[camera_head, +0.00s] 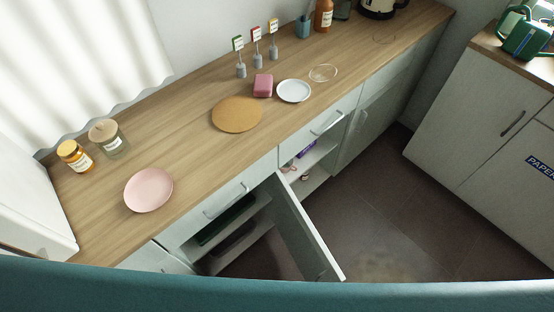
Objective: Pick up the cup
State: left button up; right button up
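I see no plain drinking cup for certain. A small blue cup-like holder (304,27) stands upright at the back of the wooden counter, against the wall, with something thin sticking out of its top. I cannot tell if it is the task's cup. A dark green container (341,9) is cut off by the top edge, right of a brown bottle. Neither of my grippers is in view.
The counter (185,120) holds a pink plate (148,190), a round cork mat (237,115), a white plate (294,91), a pink block (263,86), jars (75,156) and a brown bottle (323,16). An open cabinet door (305,235) juts over the floor. A green watering can (527,36) stands right.

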aim_at(287, 165)
jog(key=k+l, duration=0.1)
jog(key=l, duration=0.25)
jog(key=k+l, duration=0.15)
jog(key=l, duration=0.25)
jog(key=k+l+u, duration=0.1)
jog(key=l, duration=0.25)
jog(key=k+l, duration=0.15)
jog(key=l, duration=0.25)
jog(key=i+l, duration=0.1)
jog(key=l, duration=0.35)
jog(key=i+l+u, duration=0.15)
jog(key=l, duration=0.7)
jog(key=i+l+u, duration=0.1)
jog(key=i, duration=0.35)
jog(key=i+l+u, duration=0.1)
jog(key=i+l, duration=0.2)
jog(key=i, duration=0.2)
